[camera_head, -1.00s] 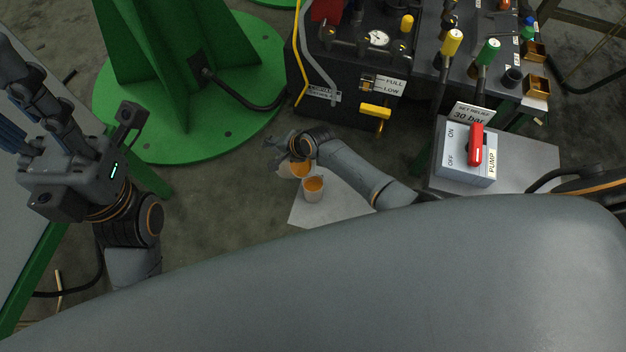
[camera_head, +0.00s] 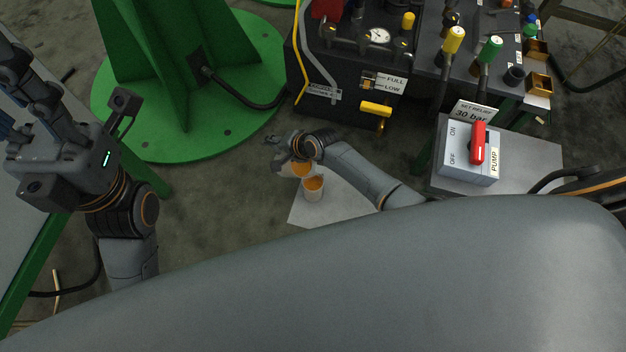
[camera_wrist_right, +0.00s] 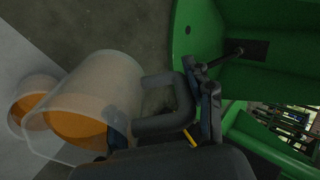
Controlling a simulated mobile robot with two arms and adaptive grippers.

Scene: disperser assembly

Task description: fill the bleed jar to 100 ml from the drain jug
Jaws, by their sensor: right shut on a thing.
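My right gripper (camera_head: 277,142) is shut on the drain jug (camera_wrist_right: 112,78), a clear jug with a handle and orange fluid inside. The jug also shows in the head view (camera_head: 301,169), partly hidden by my wrist. In the right wrist view it is tilted, its mouth towards the bleed jar (camera_wrist_right: 34,88). The bleed jar is a smaller clear cup with orange fluid, and it stands upright in the head view (camera_head: 314,190). I see no stream between them and cannot read the jar's level. My left gripper (camera_head: 12,75) is far to the left, its jaw state unclear.
A pale sheet (camera_head: 335,212) lies under the jar. Behind stands the dark hydraulic unit with a yellow valve handle (camera_head: 375,109). The grey pump switch box (camera_head: 466,170) with a red handle is to the right. A green column base (camera_head: 235,110) fills the back left.

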